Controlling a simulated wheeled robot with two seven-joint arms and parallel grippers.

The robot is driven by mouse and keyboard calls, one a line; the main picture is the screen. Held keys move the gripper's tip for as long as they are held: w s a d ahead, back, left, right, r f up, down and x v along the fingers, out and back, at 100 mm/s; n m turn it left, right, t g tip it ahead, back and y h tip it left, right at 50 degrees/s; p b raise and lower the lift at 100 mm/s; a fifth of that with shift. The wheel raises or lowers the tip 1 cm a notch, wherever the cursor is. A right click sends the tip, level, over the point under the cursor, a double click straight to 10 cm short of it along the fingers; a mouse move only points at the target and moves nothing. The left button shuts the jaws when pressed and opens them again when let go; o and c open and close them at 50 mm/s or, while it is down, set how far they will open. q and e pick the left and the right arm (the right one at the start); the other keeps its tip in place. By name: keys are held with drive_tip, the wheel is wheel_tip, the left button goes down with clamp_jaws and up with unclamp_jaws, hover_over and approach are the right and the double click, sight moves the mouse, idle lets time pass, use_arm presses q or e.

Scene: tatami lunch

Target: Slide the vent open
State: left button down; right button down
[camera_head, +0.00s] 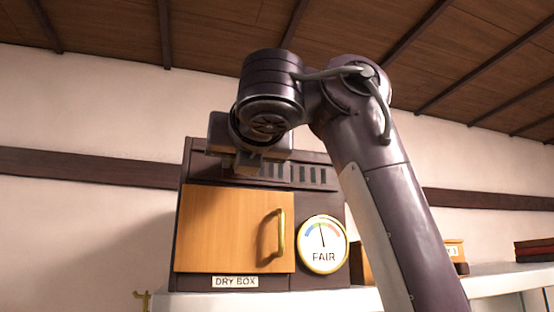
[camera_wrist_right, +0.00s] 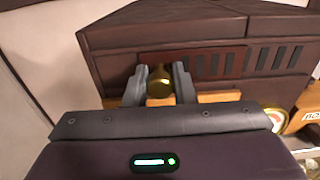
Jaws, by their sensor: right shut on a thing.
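The vent is a row of dark slots (camera_head: 292,173) near the top of a dark brown dry box. In the right wrist view, a reddish-brown slider plate (camera_wrist_right: 234,66) with slots lies over the left part of the vent, and more dark slots show to its right. A round brass knob (camera_wrist_right: 159,88) sits at the plate's left part. My right gripper (camera_wrist_right: 161,70) is shut on the knob, one finger on each side of it. In the head view my right gripper (camera_head: 248,166) is in front of the vent's left end and hides the knob. My left gripper is out of view.
Below the vent are a closed wooden door (camera_head: 225,230) with a brass handle (camera_head: 281,233) and a round gauge (camera_head: 323,245) reading FAIR. The box stands on a pale shelf (camera_head: 500,272). Dark red boxes (camera_head: 534,249) lie at the far right.

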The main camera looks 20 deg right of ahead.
drive_tip(key=shift+a, duration=0.95)
drive_tip(key=c, duration=1.3)
unclamp_jaws()
drive_tip(key=shift+s+a, duration=0.1)
drive_tip(key=shift+c, duration=0.2)
drive_tip(key=shift+o, duration=0.7)
drive_tip(key=shift+a, duration=0.2)
drive_tip(key=shift+d, duration=0.1)
